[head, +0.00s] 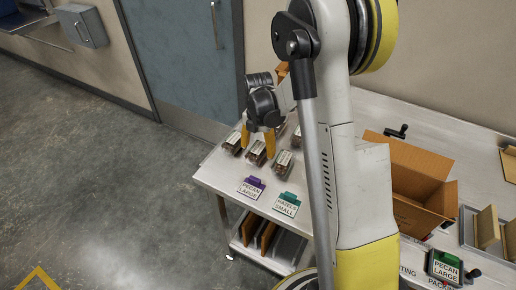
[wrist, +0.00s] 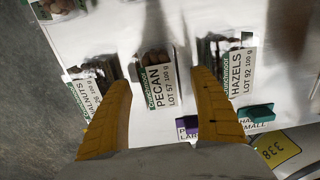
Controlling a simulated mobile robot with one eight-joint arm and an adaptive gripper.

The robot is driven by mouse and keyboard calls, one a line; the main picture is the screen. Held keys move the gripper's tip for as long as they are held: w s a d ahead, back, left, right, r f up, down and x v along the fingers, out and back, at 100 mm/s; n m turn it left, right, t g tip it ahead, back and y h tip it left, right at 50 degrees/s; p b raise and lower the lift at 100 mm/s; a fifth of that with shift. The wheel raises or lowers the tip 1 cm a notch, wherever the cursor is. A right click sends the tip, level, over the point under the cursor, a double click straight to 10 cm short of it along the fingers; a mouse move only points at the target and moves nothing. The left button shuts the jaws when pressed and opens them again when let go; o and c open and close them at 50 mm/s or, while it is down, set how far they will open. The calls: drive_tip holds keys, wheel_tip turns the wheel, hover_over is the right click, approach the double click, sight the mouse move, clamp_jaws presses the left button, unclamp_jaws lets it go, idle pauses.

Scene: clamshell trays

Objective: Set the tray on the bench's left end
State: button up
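Clear clamshell trays with white labels stand on the steel bench (head: 215,178) at its left end. In the wrist view the front row reads WALNUTS (wrist: 84,98), PECAN (wrist: 158,88) and HAZELS (wrist: 240,70) from left to right. In the head view the front row shows as a left tray (head: 232,143), a middle tray (head: 256,153) and a right tray (head: 283,165). My gripper (head: 259,137) points down over the middle tray. Its yellow fingers (wrist: 160,78) are apart, with the pecan tray showing between them. Whether they touch it is unclear.
A purple PECAN LARGE sign (head: 251,187) and a teal HAZELS SMALL sign (head: 288,203) are at the bench's front edge. An open cardboard box (head: 412,185) stands to the right, near a green-topped PECAN LARGE sign (head: 445,268). More trays stand behind the front row.

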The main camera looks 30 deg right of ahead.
wheel_tip(320, 180, up, 12)
drive_tip(key=p, duration=0.4)
wheel_tip(320, 180, up, 6)
drive_tip(key=m+t, duration=0.1)
drive_tip(key=m, duration=0.4)
hover_over(258, 147)
drive_tip(key=s+a, duration=0.3)
drive_tip(key=s, duration=0.1)
drive_tip(key=s+a+r+m+t, duration=0.3)
drive_tip(key=s+a+m, duration=0.1)
drive_tip(key=s+m, duration=0.4)
drive_tip(key=s+a+r+m+t, duration=0.3)
drive_tip(key=s+m, duration=0.5)
drive_tip(key=m, duration=0.3)
drive_tip(key=shift+a+r+m, duration=0.15)
drive_tip(key=shift+a+m, duration=0.25)
drive_tip(key=shift+a, duration=0.3)
drive_tip(key=shift+w, duration=0.1)
